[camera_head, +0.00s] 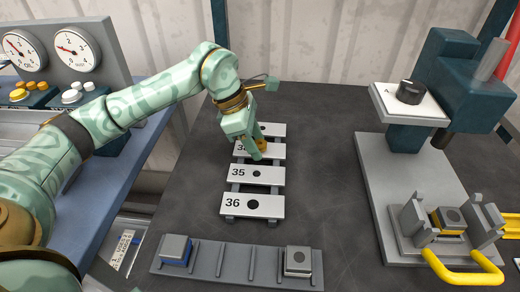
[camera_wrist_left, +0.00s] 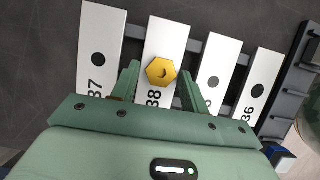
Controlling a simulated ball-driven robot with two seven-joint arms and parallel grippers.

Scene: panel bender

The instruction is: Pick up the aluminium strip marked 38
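The aluminium strip marked 38 (camera_wrist_left: 166,37) shows in the left wrist view as a pale plate with a yellow hexagonal piece (camera_wrist_left: 161,72) at its middle. In the head view the strip (camera_head: 275,151) is second from the back in the row, partly covered by my left gripper (camera_head: 253,143). In the left wrist view my left gripper (camera_wrist_left: 158,78) is open, with one finger at each side of the strip and the yellow piece between them. Whether the fingers touch the strip cannot be told. My right gripper is not in view.
Strip 37 (camera_wrist_left: 99,50) lies on one side; strips 35 (camera_head: 270,175) and 36 (camera_head: 268,206) lie on the other, on dark rails. A grey slotted rack (camera_head: 236,262) stands in front. A press (camera_head: 412,165) with a yellow handle (camera_head: 462,277) stands right. Dark table between is clear.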

